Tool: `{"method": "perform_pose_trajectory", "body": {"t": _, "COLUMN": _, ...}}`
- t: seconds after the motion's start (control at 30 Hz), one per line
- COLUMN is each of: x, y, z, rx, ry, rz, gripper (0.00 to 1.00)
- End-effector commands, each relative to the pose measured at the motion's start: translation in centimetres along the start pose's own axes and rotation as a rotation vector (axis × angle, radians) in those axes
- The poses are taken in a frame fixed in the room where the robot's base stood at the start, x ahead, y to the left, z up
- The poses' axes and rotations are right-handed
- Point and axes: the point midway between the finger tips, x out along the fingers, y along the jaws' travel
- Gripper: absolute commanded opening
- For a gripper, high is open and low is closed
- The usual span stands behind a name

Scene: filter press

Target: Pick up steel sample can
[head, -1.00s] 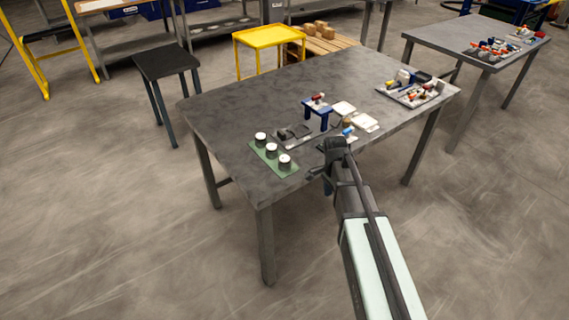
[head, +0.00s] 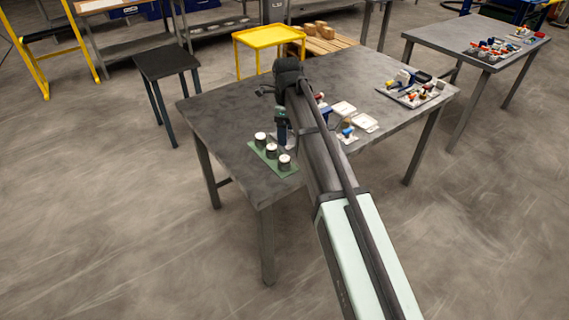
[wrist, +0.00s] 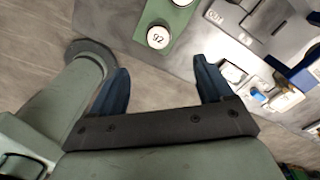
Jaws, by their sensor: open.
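In the wrist view one can (wrist: 158,38) shows a marked white top, and another is cut off by the upper edge. My gripper (wrist: 162,82) is open and empty, its two dark blue fingers apart. The nearer can lies beyond the fingertips, not between them. In the head view my gripper (head: 283,142) hangs just right of the cans.
The grey table (head: 225,120) is bare at its left and back. A tray of small parts (head: 415,92) lies at the far right. A yellow table (head: 268,36) stands behind.

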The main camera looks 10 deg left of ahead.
Motion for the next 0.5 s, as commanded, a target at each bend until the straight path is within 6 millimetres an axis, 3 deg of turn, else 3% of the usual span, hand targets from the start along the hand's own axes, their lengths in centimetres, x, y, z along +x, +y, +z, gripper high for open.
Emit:
{"method": "perform_pose_trajectory", "body": {"t": 0.3, "x": 5.0, "y": 0.1, "z": -0.1, "rx": -0.001, "ry": 0.001, "rz": 0.002, "gripper": 0.80}}
{"method": "perform_pose_trajectory", "body": {"t": 0.5, "x": 7.4, "y": 0.1, "z": 0.0, "rx": -0.002, "ry": 0.001, "rz": 0.001, "gripper": 0.80}}
